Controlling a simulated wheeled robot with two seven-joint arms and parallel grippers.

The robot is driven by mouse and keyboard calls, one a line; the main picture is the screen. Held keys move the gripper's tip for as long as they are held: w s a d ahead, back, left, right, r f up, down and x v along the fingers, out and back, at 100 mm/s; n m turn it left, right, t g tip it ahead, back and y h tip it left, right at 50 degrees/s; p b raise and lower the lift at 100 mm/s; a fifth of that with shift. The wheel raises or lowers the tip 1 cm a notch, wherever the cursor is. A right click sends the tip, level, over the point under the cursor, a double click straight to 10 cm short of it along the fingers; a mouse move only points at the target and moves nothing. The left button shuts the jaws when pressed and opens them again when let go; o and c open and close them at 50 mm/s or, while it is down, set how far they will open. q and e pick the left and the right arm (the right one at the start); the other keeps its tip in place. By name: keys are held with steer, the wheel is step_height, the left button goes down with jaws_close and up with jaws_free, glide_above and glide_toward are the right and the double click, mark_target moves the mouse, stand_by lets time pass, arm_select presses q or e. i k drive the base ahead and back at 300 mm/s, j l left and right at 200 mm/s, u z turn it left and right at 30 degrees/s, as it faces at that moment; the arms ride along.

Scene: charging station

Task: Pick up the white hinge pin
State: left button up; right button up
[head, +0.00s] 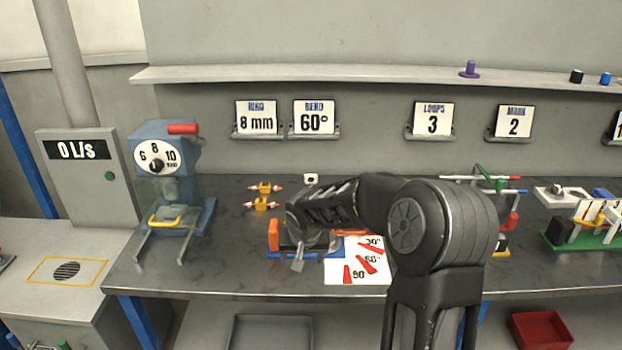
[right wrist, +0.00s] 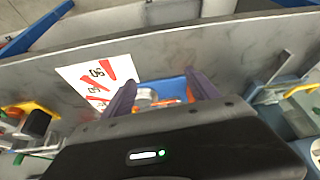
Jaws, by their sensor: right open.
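A bending jig with a blue base (head: 277,254) and an orange block (head: 273,234) sits on the grey bench. My right gripper (head: 308,248) is over this jig and hides much of it in the head view. In the right wrist view my right gripper (right wrist: 161,82) is open, its two dark fingers apart above the blue base (right wrist: 170,86). A small pale round part (right wrist: 145,93) shows between the fingers, nearer the left one; it may be the white hinge pin, but I cannot tell for sure. No contact is visible. My left gripper is not in view.
An angle sheet (head: 364,262) with red wedges lies right of the jig. A blue machine (head: 165,150) stands left. The bench front left of the jig is bare.

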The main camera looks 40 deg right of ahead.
mark_target(310, 179)
steer(key=i+l, duration=0.55)
steer(key=l, duration=0.15)
steer(key=i+l, duration=0.6)
steer(key=l, duration=0.15)
